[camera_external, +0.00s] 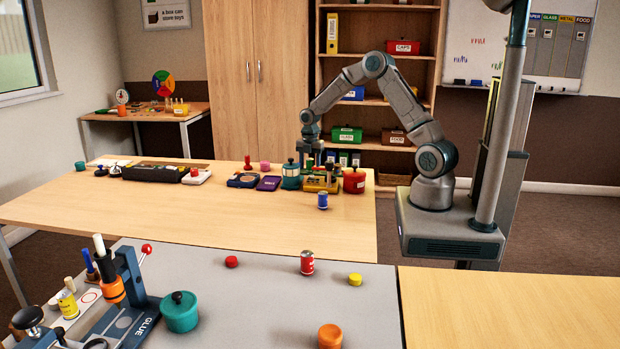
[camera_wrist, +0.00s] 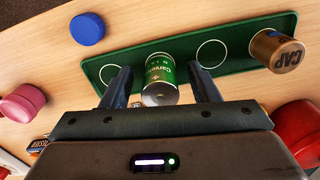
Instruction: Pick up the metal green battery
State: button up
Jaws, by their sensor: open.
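The green metal battery (camera_wrist: 159,72), with a silver end, shows in the wrist view between the two fingers of my gripper (camera_wrist: 158,72). It is on a green tray (camera_wrist: 225,55) marked with white circles. My fingers are open, one on each side of the battery, with a visible gap on both sides. In the external view my gripper (camera_external: 311,152) is low over the far side of the wooden table; the battery cannot be made out there.
In the wrist view a gold cylinder marked CAP (camera_wrist: 275,52) stands on the tray's right end. A blue disc (camera_wrist: 87,28), a pink knob (camera_wrist: 23,102) and a red object (camera_wrist: 300,122) are around it. A blue can (camera_external: 322,201) stands on the wooden table (camera_external: 200,220).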

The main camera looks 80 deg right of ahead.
jog(key=shift+c, duration=0.3)
jog(key=c, duration=1.1)
jog(key=shift+o, duration=0.2)
jog(key=shift+r, duration=0.15)
